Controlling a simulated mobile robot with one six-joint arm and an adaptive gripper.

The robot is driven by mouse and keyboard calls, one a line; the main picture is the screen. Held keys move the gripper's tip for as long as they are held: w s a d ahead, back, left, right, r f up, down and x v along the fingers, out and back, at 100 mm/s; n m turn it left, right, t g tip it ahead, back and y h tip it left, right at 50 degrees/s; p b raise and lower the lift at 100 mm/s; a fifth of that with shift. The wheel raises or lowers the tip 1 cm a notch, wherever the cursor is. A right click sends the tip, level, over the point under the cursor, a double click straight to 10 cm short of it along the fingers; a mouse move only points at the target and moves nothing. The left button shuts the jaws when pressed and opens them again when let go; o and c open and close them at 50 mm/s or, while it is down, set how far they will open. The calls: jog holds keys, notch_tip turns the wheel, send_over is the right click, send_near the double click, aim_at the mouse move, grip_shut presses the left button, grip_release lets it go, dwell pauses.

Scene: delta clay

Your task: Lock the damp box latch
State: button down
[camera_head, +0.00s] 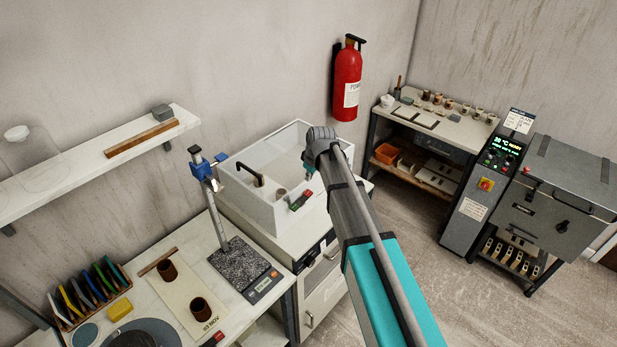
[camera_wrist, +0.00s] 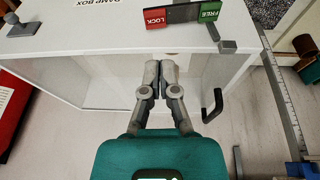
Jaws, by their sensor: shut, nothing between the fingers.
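The white damp box (camera_head: 262,213) stands on the bench left of my arm in the head view; in the wrist view its lettered white face (camera_wrist: 95,40) fills the upper part. Its latch plate has a red LOCK field (camera_wrist: 167,17) and a green FREE field (camera_wrist: 207,11). The grey latch lever (camera_wrist: 214,33) lies at the FREE end, with a grey block (camera_wrist: 228,46) beside it. My gripper (camera_wrist: 158,68) is shut and empty, pointing at the box below the LOCK field; contact cannot be told. In the head view my arm mostly hides the gripper.
A black handle (camera_wrist: 212,104) stands right of my fingers. A scale (camera_head: 247,270) with a metal stand (camera_head: 215,205) is left of the box. A red extinguisher (camera_head: 347,85) hangs on the wall behind. Open floor (camera_head: 420,250) lies to the right.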

aim_at(307, 193)
jog(key=shift+b+x, duration=1.6)
jog(key=shift+x, duration=0.4)
jog(key=shift+w+d+f+b, duration=0.15)
jog(key=shift+f+b, duration=0.75)
jog(key=shift+w+d+f+b, duration=0.1)
jog(key=shift+d+f+b, duration=0.05)
jog(key=shift+f+b, duration=0.75)
jog(key=shift+a, duration=0.1)
